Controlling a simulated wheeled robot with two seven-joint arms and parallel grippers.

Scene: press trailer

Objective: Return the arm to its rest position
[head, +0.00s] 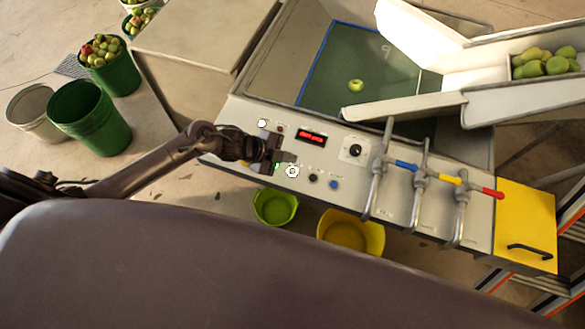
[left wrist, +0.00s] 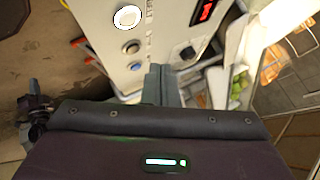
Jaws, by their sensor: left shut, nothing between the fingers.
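My left arm reaches in from the left in the head view. My left gripper (head: 284,157) is shut and empty, in front of the left part of the press control panel (head: 330,170). In the left wrist view the shut fingers (left wrist: 161,84) point at the panel beside its buttons and knob. A white round button (head: 292,171) is just below the fingertips in the head view; a lit white button (left wrist: 127,17) shows in the left wrist view. My right gripper is not in view.
A red display (head: 311,137), black knob (head: 356,150) and levers with blue, yellow and red handles (head: 405,165) are on the panel. A green bowl (head: 275,206) and yellow tub (head: 350,234) stand below. Buckets (head: 90,115) stand at left. A green fruit (head: 355,86) lies in the basin.

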